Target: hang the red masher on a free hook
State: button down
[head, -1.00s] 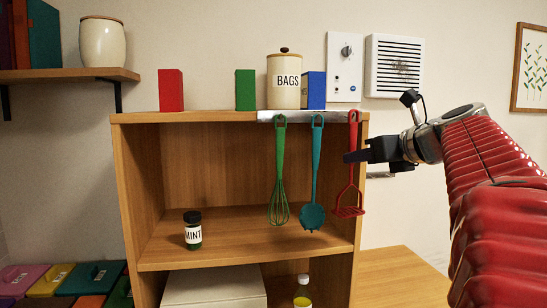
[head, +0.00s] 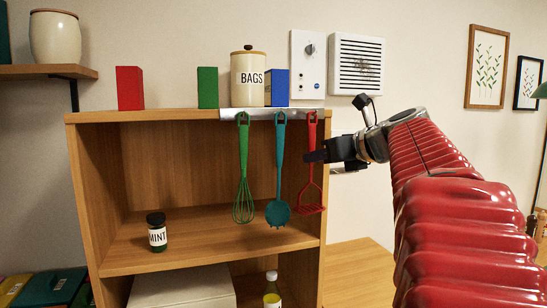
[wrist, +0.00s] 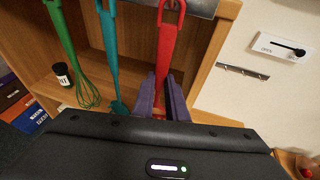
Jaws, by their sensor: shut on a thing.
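The red masher (head: 312,133) hangs upright by its top loop at the right end of a metal rail (head: 232,115) on the shelf's top edge. My gripper (head: 312,156) reaches in from the right and is shut on the masher's handle. In the wrist view the fingers (wrist: 163,97) flank the red handle (wrist: 165,45); the masher's lower end is hidden there. A second metal rail (wrist: 243,72) is on the wall to the right; small hooks on it look empty.
A BAGS jar (head: 248,82) and red, green and blue blocks stand on the shelf top. A MINT jar (head: 157,234) stands on the middle shelf (head: 195,243). A white panel with a dark handle (wrist: 282,46) is on the wall above the second rail. The wall between the rails looks clear.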

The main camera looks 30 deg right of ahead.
jog(key=c, duration=1.7)
grip_release()
jog(key=shift+s, duration=0.1)
jog(key=v, duration=1.3)
jog(key=shift+s+r, duration=0.1)
jog(key=shift+s, duration=0.2)
